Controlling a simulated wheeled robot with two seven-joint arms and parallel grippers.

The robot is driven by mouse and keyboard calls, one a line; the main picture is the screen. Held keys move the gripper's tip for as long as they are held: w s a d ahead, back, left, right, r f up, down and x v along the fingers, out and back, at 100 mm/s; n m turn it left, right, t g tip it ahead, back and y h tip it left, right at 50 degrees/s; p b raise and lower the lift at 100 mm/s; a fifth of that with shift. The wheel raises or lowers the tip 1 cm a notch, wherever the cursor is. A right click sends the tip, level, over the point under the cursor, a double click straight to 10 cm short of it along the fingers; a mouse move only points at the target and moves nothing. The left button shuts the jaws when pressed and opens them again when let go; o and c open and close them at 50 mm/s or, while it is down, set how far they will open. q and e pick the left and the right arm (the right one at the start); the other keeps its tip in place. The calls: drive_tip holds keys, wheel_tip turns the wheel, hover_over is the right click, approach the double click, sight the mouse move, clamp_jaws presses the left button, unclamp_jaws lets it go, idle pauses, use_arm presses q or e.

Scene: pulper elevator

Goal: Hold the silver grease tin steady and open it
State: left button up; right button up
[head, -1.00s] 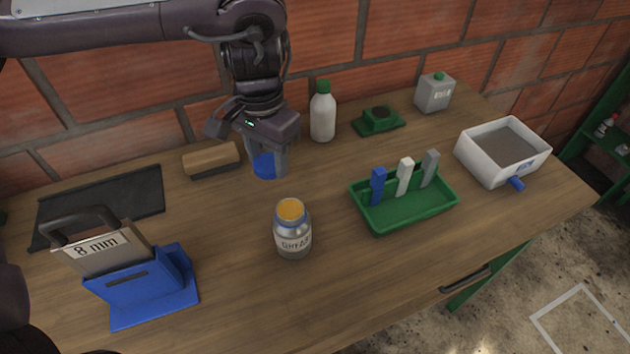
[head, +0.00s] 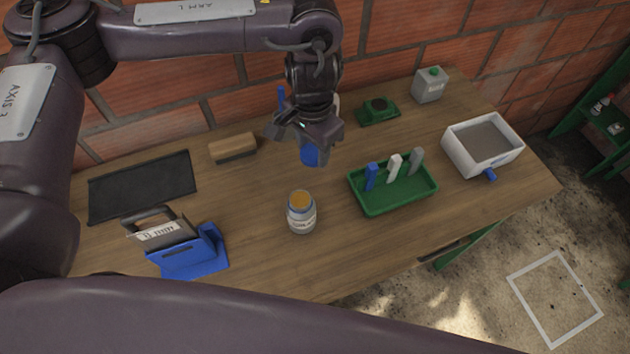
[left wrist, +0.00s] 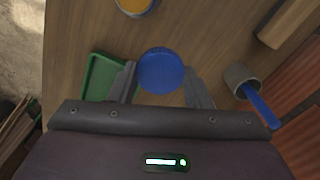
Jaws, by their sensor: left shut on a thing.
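The silver grease tin (head: 301,220) stands upright and open on the workbench, with orange-yellow grease showing at its mouth. Part of it shows at the top edge of the left wrist view (left wrist: 135,5). My left gripper (head: 312,152) is shut on the round blue lid (head: 309,156), behind the tin and clear of it. The lid shows between the fingers in the left wrist view (left wrist: 164,71). No gripper touches the tin. My right gripper is not in view.
Right of the tin is a green tray (head: 400,202) with several upright coloured pieces. A white box (head: 463,160) stands farther right. A brush (head: 233,148), dark mat (head: 140,188) and blue stand (head: 195,260) lie left. A grey cup (left wrist: 241,76) with a blue handle is near my gripper.

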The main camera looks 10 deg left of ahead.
sight(312, 152)
use_arm(q)
wheel_tip(312, 152, down, 12)
drive_tip(key=shift+f+b, duration=0.1)
drive_tip(key=shift+b, duration=0.7)
drive_tip(key=shift+f+b, duration=0.55)
drive_tip(key=shift+f, duration=1.25)
drive_tip(key=shift+f, duration=0.1)
drive_tip(key=o, duration=1.1)
wheel_tip(312, 152, up, 12)
drive_tip(key=shift+r+p, duration=0.15)
drive_tip(key=shift+p, duration=0.95)
